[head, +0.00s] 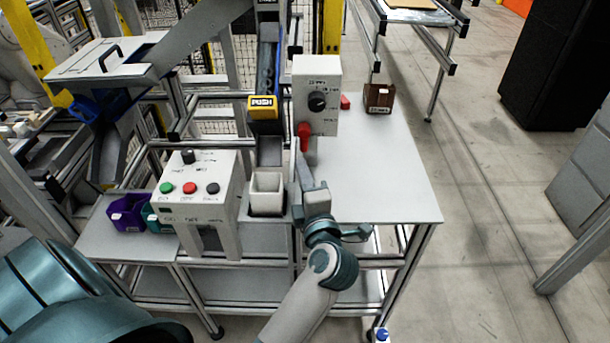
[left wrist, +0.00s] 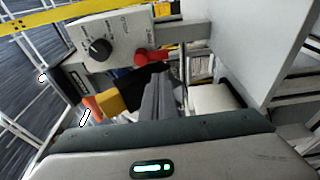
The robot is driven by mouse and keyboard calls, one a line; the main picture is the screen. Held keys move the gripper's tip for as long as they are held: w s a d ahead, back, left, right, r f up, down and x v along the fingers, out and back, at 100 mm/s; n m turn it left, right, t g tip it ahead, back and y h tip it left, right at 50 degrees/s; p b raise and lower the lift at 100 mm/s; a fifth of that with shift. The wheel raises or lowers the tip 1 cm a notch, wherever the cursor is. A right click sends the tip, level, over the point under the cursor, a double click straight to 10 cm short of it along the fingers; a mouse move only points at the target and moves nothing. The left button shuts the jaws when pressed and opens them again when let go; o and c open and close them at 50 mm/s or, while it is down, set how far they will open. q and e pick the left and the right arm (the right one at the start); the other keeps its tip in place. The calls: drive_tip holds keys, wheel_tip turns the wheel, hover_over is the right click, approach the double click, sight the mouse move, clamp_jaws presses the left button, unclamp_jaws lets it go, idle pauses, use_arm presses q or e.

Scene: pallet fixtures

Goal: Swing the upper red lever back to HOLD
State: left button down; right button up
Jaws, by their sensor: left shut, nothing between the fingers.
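A light grey control box (head: 317,78) stands at the back of the table, with a black knob (head: 317,101) on its front. A red lever (head: 304,135) sits low on that face and hangs downward in the head view. In the left wrist view the red lever (left wrist: 151,57) lies beside the black knob (left wrist: 99,48). My left gripper (head: 298,165) is shut and empty, just below and in front of the lever, with a small gap seeming to separate them. Its fingers (left wrist: 158,98) show closed together in the wrist view. My right gripper is out of view.
A white bin (head: 267,193) stands just left of the gripper, below the yellow PUSH block (head: 263,107). A button box (head: 201,187) is further left. A small red piece (head: 345,102) and a brown box (head: 379,98) are behind right. The table's right side (head: 390,180) is clear.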

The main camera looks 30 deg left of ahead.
sight(304, 138)
use_arm(q)
drive_tip(key=p+x, duration=0.1)
drive_tip(key=x, duration=0.5)
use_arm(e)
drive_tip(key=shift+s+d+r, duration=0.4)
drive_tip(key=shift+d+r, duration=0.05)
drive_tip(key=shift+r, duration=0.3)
use_arm(q)
drive_tip(key=shift+a, duration=0.1)
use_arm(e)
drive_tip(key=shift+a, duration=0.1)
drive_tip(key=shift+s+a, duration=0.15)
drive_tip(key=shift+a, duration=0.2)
